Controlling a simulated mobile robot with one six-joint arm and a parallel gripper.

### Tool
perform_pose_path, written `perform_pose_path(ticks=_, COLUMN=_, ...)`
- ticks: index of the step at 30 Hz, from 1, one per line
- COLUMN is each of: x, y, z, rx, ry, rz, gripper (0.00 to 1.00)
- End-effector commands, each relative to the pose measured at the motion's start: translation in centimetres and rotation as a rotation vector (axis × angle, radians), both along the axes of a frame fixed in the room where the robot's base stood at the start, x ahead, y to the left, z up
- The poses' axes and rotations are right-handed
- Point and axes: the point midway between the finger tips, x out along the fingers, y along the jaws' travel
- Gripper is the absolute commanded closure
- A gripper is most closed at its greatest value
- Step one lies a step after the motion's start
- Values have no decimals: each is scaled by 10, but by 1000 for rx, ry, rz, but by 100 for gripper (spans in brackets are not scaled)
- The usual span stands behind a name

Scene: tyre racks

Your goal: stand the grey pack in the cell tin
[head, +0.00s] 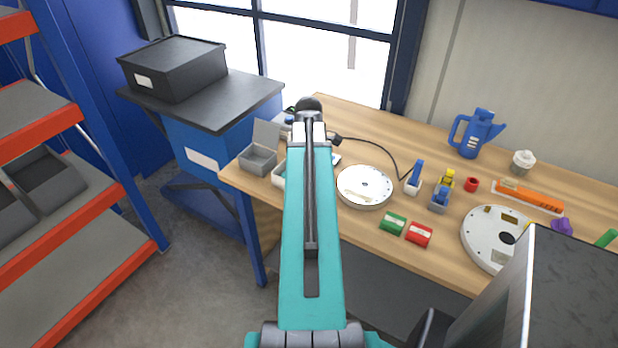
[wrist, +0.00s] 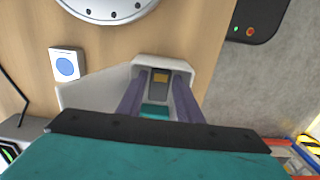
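In the head view, a grey tin (head: 258,160) with its lid raised stands at the table's left end; it may be the cell tin. My gripper is mostly hidden there behind my teal arm. In the wrist view, my gripper (wrist: 160,88) has its two purple-grey fingers apart, inside or just over a white holder (wrist: 100,92). A small grey block (wrist: 158,77) with an orange patch shows between the fingertips; it looks like the grey pack. I cannot tell whether the fingers touch it.
A round white plate (head: 364,187) lies right of my arm, near green (head: 393,222) and red (head: 418,234) packs. Black cable runs across the table. A black box (head: 172,68) stands on a side stand; shelving fills the far left.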

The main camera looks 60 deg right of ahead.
Motion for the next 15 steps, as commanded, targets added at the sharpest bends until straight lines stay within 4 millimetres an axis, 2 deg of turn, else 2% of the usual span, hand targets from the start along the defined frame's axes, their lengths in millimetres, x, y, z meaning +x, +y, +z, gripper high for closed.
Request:
perform_pose_path(ticks=8, x=0, y=-1, z=10, rx=-1, ry=-1, rz=0, gripper=68)
perform_pose_path(ticks=15, x=0, y=-1, z=31, rx=-2, ry=-1, rz=0, gripper=68)
